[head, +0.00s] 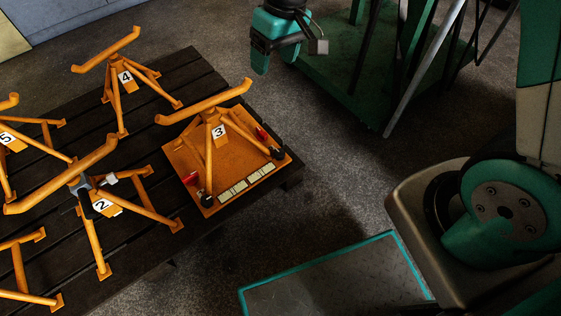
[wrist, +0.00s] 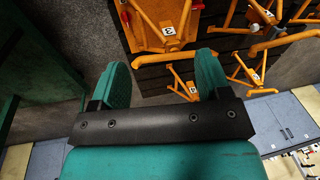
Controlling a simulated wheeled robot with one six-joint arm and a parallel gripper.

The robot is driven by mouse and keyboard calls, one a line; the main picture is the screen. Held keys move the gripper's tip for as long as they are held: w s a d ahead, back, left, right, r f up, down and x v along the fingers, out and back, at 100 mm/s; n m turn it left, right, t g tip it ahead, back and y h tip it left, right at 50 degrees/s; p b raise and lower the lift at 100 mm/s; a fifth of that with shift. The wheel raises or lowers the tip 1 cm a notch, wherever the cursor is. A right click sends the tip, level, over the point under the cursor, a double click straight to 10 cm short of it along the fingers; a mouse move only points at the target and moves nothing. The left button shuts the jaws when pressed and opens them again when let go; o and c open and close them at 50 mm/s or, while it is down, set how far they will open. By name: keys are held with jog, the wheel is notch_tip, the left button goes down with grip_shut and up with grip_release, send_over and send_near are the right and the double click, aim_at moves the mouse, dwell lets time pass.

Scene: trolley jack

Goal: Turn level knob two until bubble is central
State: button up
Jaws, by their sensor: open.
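The orange plate (head: 225,167) under the stand marked 3 lies at the right end of the dark slatted table. Black knobs sit at its front-left corner (head: 207,200) and its right corner (head: 277,153); no label shows which is knob two. Pale level strips (head: 232,190) lie along its front edge, too small to make out a bubble. My gripper (head: 276,58) is open and empty, in the air beyond the plate to the upper right. In the wrist view its green fingers (wrist: 161,78) are spread apart, with the plate (wrist: 160,22) ahead.
Orange stands marked 2 (head: 102,205), 4 (head: 124,77) and 5 (head: 8,138) crowd the table (head: 190,75). Long bars top the stands. A dark tool-like object (head: 86,188) is at stand 2. A green frame (head: 375,90) stands behind right. Grey floor between is clear.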

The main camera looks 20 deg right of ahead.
jog(key=w+d+f+h+b, duration=0.1)
jog(key=w+f+b, duration=0.15)
jog(key=f, duration=0.55)
jog(key=w+d+f+b, duration=0.15)
jog(key=w+f, duration=0.25)
jog(key=f, duration=0.5)
jog(key=m+h+b, duration=0.1)
jog(key=b, duration=0.2)
send_over(280, 153)
notch_tip(280, 153, down, 12)
jog(key=f, duration=0.1)
notch_tip(280, 153, down, 19)
jog(key=b, duration=0.7)
jog(key=shift+r+b, duration=0.2)
jog(key=shift+b, duration=0.1)
jog(key=c, duration=0.9)
